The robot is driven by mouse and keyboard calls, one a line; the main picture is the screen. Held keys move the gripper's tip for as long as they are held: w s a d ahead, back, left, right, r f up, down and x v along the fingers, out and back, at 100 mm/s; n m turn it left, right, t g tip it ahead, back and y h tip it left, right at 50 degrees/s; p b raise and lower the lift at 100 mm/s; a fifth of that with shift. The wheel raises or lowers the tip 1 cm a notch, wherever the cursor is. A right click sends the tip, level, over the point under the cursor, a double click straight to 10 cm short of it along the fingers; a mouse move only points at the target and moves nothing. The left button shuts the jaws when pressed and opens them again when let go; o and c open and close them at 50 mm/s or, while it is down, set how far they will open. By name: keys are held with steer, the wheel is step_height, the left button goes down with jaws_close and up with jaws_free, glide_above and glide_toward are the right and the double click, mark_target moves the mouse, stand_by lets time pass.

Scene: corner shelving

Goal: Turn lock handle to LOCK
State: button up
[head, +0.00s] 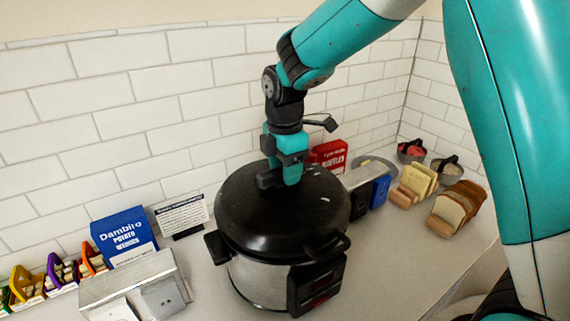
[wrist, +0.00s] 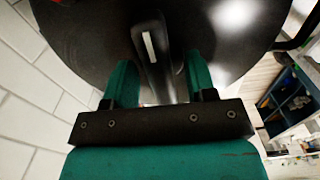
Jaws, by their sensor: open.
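A cooker (head: 258,282) with a steel body and a domed black lid (head: 245,205) stands on the counter. My gripper (head: 279,178) is over the top of the lid, pointing down. In the wrist view, the dark lock handle (wrist: 150,48), with a pale strip on it, lies between the two teal fingers of my gripper (wrist: 160,80). The fingers are open, one on each side, with a gap visible at least on the left. In the head view, my gripper hides most of the handle. I cannot read any lock marking.
A blue Dambito box (head: 124,236), a sign card (head: 182,215) and a metal toaster-like appliance (head: 135,283) stand left of the cooker. A red box (head: 329,154), bread slices in racks (head: 455,207) and small bowls (head: 411,152) are to the right. A tiled wall is behind.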

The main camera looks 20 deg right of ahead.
steer(key=shift+f, duration=0.2)
steer(key=c, duration=0.9)
steer(key=shift+m, duration=0.3)
steer(key=m, duration=0.5)
steer(key=shift+s+m, duration=0.15)
steer(key=shift+m, duration=0.15)
steer(key=m, duration=0.5)
steer(key=shift+s+a+m+b, duration=0.15)
steer(key=shift+m+b, duration=0.15)
steer(key=shift+b, duration=0.1)
steer(key=shift+r, duration=0.1)
